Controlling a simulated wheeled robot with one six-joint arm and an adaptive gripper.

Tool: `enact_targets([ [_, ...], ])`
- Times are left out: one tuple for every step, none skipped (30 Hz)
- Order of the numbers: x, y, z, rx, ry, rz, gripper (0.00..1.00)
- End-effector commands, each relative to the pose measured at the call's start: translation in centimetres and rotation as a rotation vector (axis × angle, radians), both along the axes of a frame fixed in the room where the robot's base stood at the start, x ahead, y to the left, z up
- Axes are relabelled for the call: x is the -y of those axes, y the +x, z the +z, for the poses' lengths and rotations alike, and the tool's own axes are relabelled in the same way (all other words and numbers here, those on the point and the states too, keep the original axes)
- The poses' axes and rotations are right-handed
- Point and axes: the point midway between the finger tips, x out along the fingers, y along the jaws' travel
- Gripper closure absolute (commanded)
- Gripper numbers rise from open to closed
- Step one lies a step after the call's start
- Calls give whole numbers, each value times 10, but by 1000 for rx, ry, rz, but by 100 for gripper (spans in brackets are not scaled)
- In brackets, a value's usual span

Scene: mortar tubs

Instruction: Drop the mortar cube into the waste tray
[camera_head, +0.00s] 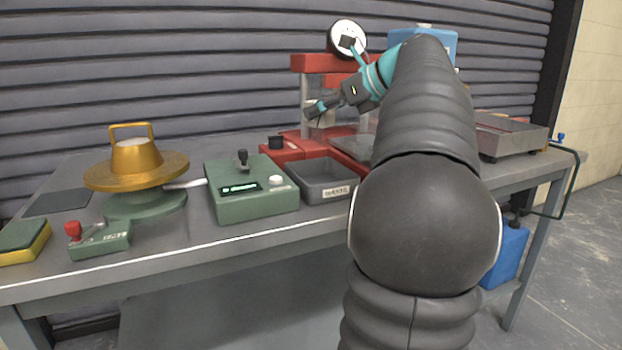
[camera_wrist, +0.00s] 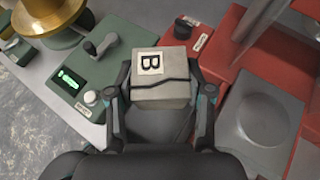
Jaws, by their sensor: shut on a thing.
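The mortar cube (camera_wrist: 163,88) is a pale grey block with a white label marked B and a dark crack line across it. It shows in the wrist view between the two fingers of my gripper (camera_wrist: 162,98), which is shut on it. In the head view my gripper (camera_head: 316,109) is raised in front of the red press, above and behind the waste tray; the cube is not clearly visible there. The waste tray (camera_head: 310,195) is a dark grey open box with a label on its front, standing on the bench. Its visible inside looks empty.
A green console (camera_head: 250,205) stands left of the tray, and the red press (camera_head: 318,63) stands behind and to the right. A gold flow table (camera_head: 137,172), a small green switch box (camera_head: 100,242) and a sponge (camera_head: 24,242) are farther left. A metal tray (camera_head: 508,132) is at right.

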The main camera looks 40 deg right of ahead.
Motion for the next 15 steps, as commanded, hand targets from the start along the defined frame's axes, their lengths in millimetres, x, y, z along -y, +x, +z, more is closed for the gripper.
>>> enact_targets([
  [1, -1, -1, 1, 0, -2, 95],
  [1, -1, -2, 1, 0, -2, 95],
  [1, -1, -3, 1, 0, -2, 95],
  [1, -1, -5, 0, 0, -2, 95],
  [1, -1, -7, 0, 0, -2, 95],
  [1, -1, -10, 0, 1, -2, 95],
  [1, -1, -13, 0, 1, -2, 95],
  [1, -1, -16, 0, 1, -2, 95],
  [0, -1, -20, 0, 1, -2, 95],
  [0, -1, -25, 0, -1, -2, 95],
  [0, 0, -30, 0, 0, -1, 95],
  [0, 0, -35, 0, 0, -1, 95],
  [0, 0, -38, 0, 0, 0, 95],
  [-1, 0, -42, 0, 0, 0, 95],
  [-1, 0, -47, 0, -1, 0, 95],
])
